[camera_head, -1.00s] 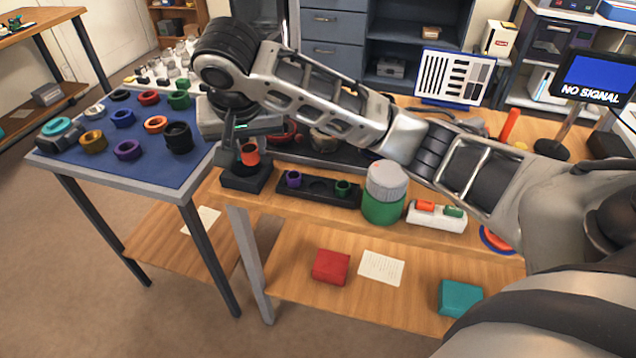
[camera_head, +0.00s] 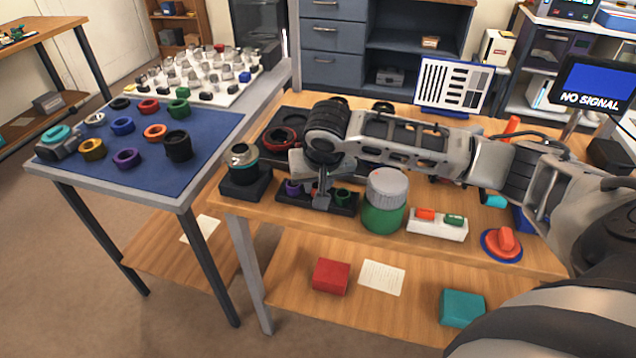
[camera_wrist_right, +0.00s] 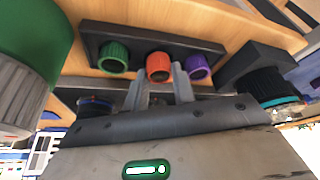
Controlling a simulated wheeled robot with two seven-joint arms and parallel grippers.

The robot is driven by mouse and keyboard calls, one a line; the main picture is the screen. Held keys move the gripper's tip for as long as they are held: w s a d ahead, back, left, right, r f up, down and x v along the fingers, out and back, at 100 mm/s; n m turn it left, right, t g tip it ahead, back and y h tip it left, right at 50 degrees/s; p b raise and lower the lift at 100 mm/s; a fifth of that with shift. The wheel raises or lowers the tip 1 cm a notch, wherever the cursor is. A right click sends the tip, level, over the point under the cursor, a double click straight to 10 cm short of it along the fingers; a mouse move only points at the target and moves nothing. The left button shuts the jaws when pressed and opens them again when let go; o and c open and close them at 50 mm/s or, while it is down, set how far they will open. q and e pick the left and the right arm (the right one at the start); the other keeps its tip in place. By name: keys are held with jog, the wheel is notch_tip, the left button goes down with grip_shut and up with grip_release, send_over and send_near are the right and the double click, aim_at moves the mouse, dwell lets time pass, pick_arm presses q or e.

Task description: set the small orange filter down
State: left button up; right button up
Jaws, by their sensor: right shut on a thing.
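The small orange filter (camera_wrist_right: 158,67) is between the two fingers of my right gripper (camera_wrist_right: 160,92) in the right wrist view. It is at the middle place of the black filter tray (camera_head: 346,210), between the green filter (camera_wrist_right: 114,56) and the purple filter (camera_wrist_right: 197,68). I cannot tell whether it rests fully on the tray. In the head view my right gripper (camera_head: 322,194) points down at the tray's middle and hides the orange filter. The purple filter (camera_head: 292,187) and green filter (camera_head: 343,196) show beside it. My left gripper is not in view.
The lens (camera_head: 242,160) stands on a black block (camera_head: 245,183) left of the tray. A green jar with a grey lid (camera_head: 384,202) stands close to the tray's right end. A white holder (camera_head: 438,228) with orange and green pieces is farther right.

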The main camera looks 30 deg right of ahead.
jog(key=shift+f, duration=0.2)
jog(key=o, duration=0.6)
jog(key=shift+f, duration=0.1)
jog(key=shift+o, duration=0.2)
